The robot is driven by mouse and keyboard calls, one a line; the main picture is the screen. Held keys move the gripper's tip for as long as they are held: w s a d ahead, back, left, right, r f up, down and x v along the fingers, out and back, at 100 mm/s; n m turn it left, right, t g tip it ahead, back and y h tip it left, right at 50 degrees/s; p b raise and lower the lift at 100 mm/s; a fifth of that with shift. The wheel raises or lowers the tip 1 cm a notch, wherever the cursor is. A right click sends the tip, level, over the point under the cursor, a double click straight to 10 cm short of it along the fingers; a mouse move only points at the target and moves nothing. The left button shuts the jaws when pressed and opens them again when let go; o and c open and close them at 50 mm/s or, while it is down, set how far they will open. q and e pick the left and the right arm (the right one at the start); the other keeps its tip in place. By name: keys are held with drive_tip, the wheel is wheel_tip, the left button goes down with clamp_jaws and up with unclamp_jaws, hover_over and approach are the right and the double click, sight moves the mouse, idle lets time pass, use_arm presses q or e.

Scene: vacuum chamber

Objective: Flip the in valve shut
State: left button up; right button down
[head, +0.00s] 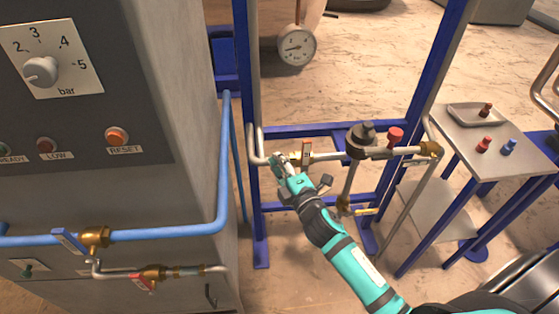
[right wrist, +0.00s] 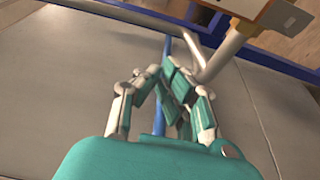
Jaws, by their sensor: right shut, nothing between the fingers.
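A pipe run with several valves crosses the blue frame in the head view; I cannot read which one is marked as the in valve. My right gripper (head: 279,162) is shut and empty just left of and below that handle, close to the pipe's bend. My left gripper is out of view.
A red knob (head: 395,136) and a dark fitting (head: 361,138) sit farther right on the pipe. A grey cabinet (head: 190,180) with a blue pipe (head: 160,234) stands left. A side table (head: 478,165) with small red and blue parts stands right. A round gauge (head: 296,46) is behind.

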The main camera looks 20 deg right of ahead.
drive_tip(key=s+d+b, duration=0.2)
drive_tip(key=s, duration=0.7)
drive_tip(key=s+f+m+g, duration=0.3)
drive_tip(key=f, duration=0.9)
drive_tip(key=s+f+m+g, duration=0.2)
drive_tip(key=s+f+g, duration=0.1)
drive_tip(key=f, duration=0.9)
drive_tip(key=s+f+m+g, duration=0.3)
drive_tip(key=s+f, duration=0.1)
drive_tip(key=f, duration=0.8)
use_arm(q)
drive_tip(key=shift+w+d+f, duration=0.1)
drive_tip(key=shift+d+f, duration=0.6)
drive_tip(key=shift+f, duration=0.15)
use_arm(e)
drive_tip(key=s+f+m+g, duration=0.2)
drive_tip(key=s+f, duration=0.4)
drive_tip(key=s, duration=0.3)
drive_tip(key=s+f+m+g, duration=0.3)
drive_tip(key=s+f, duration=0.4)
drive_tip(key=s, duration=0.3)
drive_tip(key=s+f+m+g+h, duration=0.1)
drive_tip(key=s+f+m+g, duration=0.1)
drive_tip(key=s+f, duration=0.4)
drive_tip(key=s+g, duration=0.1)
drive_tip(key=s, duration=0.3)
drive_tip(key=shift+d+f+m, duration=0.15)
drive_tip(key=shift+d+m, duration=0.25)
drive_tip(key=shift+s, duration=0.1)
